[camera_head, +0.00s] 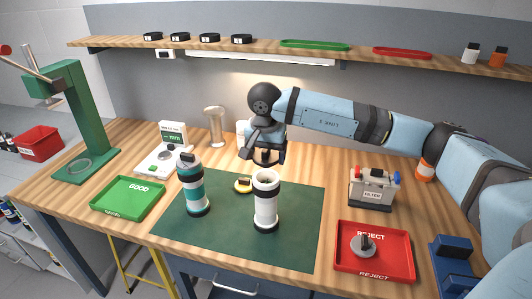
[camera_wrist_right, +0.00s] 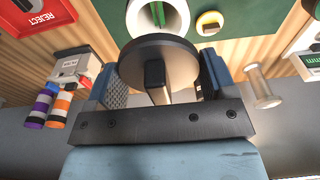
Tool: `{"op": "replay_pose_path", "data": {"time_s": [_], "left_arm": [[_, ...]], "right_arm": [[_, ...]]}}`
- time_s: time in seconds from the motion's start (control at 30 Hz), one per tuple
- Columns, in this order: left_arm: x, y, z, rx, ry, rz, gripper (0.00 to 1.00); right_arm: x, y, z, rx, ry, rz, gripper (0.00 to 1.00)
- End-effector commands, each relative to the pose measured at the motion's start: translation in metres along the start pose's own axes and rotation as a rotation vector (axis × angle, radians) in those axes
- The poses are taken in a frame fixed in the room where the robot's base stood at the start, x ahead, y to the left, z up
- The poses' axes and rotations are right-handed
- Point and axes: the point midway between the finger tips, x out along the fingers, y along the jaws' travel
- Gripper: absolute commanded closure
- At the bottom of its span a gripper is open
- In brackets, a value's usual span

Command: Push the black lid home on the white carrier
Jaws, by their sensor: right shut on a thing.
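The white carrier (camera_head: 266,205) stands upright on the green mat, with its open top rim facing up. My right gripper (camera_head: 268,157) is just above and behind that rim in the head view. It is shut on the black lid, which shows clearly in the right wrist view (camera_wrist_right: 158,62) as a round dark disc with a block-like grip between the two fingers. The lid appears apart from the carrier, though the exact gap is hard to judge. In the wrist view the disc hides much of what lies beyond it. My left gripper is not in view.
A teal carrier (camera_head: 194,190) stands left on the mat (camera_head: 225,235), with a yellow disc (camera_head: 243,186) between the carriers. The green GOOD tray (camera_head: 128,196) is left. The red REJECT tray (camera_head: 374,268), holding a grey part, and the filter box (camera_head: 372,190) are right.

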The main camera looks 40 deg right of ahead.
Motion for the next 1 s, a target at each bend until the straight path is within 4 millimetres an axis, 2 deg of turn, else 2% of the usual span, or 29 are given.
{"op": "replay_pose_path", "data": {"time_s": [0.33, 0.8, 1.0], "left_arm": [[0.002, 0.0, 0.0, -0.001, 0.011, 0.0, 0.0], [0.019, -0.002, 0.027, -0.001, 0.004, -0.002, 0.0], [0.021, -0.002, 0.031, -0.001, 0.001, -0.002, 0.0]], "right_arm": [[0.002, 0.0, 0.0, 0.002, 0.002, 0.001, 0.46], [0.038, 0.0, 0.004, 0.002, 0.001, 0.001, 0.46], [0.042, 0.0, 0.005, 0.002, 0.001, 0.001, 0.46]]}}
